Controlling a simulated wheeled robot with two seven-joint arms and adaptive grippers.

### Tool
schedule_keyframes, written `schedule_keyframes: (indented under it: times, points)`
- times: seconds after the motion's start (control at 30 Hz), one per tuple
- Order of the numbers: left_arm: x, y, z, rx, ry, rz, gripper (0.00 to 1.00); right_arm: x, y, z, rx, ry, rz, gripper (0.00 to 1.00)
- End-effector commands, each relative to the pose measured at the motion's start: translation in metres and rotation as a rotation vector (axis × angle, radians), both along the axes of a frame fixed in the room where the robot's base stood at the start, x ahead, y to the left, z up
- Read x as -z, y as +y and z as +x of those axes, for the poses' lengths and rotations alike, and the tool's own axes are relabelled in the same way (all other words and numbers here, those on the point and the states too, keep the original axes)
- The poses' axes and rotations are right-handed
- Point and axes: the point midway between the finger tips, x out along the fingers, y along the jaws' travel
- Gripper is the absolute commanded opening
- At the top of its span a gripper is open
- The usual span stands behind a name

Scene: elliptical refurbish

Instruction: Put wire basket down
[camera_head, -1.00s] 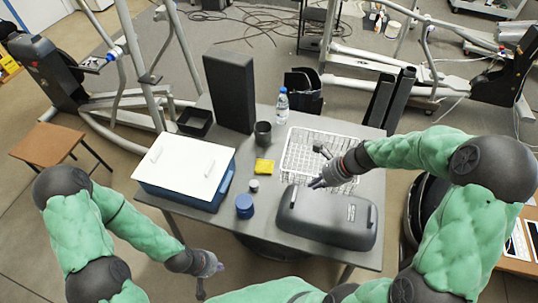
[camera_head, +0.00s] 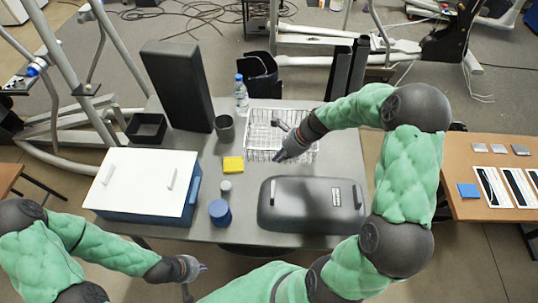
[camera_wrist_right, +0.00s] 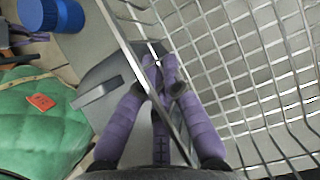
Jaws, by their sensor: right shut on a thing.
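The wire basket (camera_head: 262,138) is a pale, open metal grid at the back right of the grey table in the head view. It fills the right side of the right wrist view (camera_wrist_right: 245,62). My right gripper (camera_head: 284,154) reaches its near side from the right and is shut on its wire rim. In the right wrist view the purple fingers (camera_wrist_right: 166,72) straddle that rim. I cannot tell whether the basket's bottom touches the table. My left gripper (camera_head: 196,279) is empty in front of the table, fingers apart.
A dark grey case (camera_head: 300,212) lies just in front of the basket. A water bottle (camera_head: 241,97), a dark cup (camera_head: 225,129) and a yellow item (camera_head: 233,164) are left of it. A white-lidded blue box (camera_head: 133,180) occupies the table's left. A wooden table (camera_head: 490,147) stands right.

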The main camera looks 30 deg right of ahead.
Motion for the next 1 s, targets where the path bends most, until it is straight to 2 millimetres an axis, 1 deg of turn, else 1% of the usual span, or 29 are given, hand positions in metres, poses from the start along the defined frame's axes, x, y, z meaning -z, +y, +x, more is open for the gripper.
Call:
schedule_keyframes:
  times: [0.03,0.17,0.2,0.3,0.4,0.5,0.67,0.77,0.8,0.9,1.0]
  points:
    - [0.006,0.0,0.0,0.0,0.0,0.0,0.0,0.008,-0.004,0.012,0.0,-0.002,-0.001,0.0]
    - [0.014,0.0,0.0,0.0,0.0,0.0,0.0,0.02,-0.014,0.036,-0.001,-0.002,-0.001,0.0]
    - [0.017,0.0,0.0,0.0,0.0,0.0,0.0,0.025,-0.017,0.043,0.0,-0.002,-0.001,0.0]
    - [0.024,0.0,0.0,0.0,0.0,0.0,0.0,0.044,-0.021,0.054,0.0,0.0,0.0,0.0]
    - [0.03,0.0,0.0,0.0,0.0,0.0,0.0,0.056,-0.026,0.065,0.0,-0.001,0.0,0.0]
    - [0.033,0.0,0.0,0.0,0.0,0.0,0.0,0.064,-0.028,0.072,0.0,-0.002,-0.001,0.0]
    - [0.034,0.0,0.0,0.0,0.0,0.0,0.0,0.068,-0.03,0.077,0.0,-0.002,-0.001,0.0]
    - [0.037,0.0,0.0,0.0,0.0,0.0,0.0,0.074,-0.032,0.081,0.001,-0.003,-0.002,0.0]
    - [0.039,0.0,0.0,0.0,0.0,0.0,0.0,0.079,-0.033,0.084,0.0,-0.002,-0.001,0.0]
    - [0.05,0.0,0.0,0.0,-0.001,0.0,0.0,0.096,-0.033,0.083,0.001,0.0,0.0,0.0]
    - [0.056,0.0,0.0,0.0,0.0,0.0,0.0,0.107,-0.033,0.083,0.001,-0.001,-0.002,0.0]
